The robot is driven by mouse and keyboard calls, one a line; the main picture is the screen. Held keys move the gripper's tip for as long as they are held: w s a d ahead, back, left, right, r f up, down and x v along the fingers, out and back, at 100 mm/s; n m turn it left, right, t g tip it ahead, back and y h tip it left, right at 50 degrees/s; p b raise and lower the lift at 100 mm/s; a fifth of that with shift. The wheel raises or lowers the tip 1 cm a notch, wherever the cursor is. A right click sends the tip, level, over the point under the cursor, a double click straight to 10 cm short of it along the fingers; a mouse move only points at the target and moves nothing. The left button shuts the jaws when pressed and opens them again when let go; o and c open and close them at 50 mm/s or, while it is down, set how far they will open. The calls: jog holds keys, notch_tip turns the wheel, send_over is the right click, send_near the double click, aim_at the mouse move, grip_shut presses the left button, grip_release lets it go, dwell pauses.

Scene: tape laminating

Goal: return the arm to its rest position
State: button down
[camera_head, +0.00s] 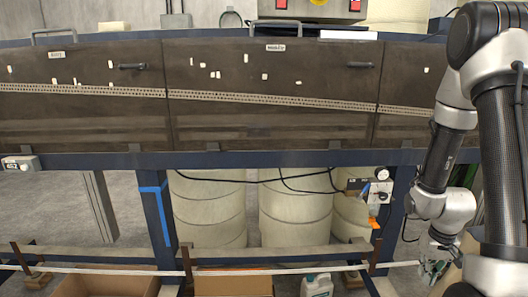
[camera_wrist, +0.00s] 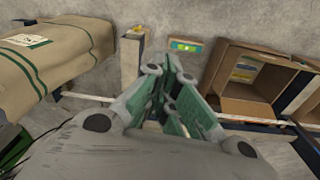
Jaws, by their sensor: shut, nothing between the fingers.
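My gripper (camera_head: 432,269) is low at the right, close to the end of the white strip (camera_head: 230,271). In the wrist view my gripper (camera_wrist: 170,105) shows its green-padded fingers drawn together with nothing held. Its fingertips are small and partly hidden by the arm in the head view.
A long dark machine (camera_head: 270,130) on a blue frame (camera_head: 155,215) spans the head view. Pale drums (camera_head: 207,210) stand behind. Below are a white jug (camera_head: 317,286) and cardboard boxes (camera_head: 232,284). The wrist view shows an open box (camera_wrist: 247,100) and a draped sack (camera_wrist: 60,55).

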jog(key=s+a+r+t, duration=0.1)
jog(key=s+a+r, duration=0.2)
jog(key=r, duration=0.7)
jog(key=s+a+r+t, duration=0.1)
jog(key=s+a+r, duration=0.3)
jog(key=r, duration=0.7)
jog(key=s+a+r+n+t, duration=0.1)
jog(key=s+r, duration=0.4)
jog(key=r, duration=0.6)
jog(key=shift+s+a+t, duration=0.4)
jog(key=shift+a+t, duration=0.1)
jog(key=shift+a, duration=0.7)
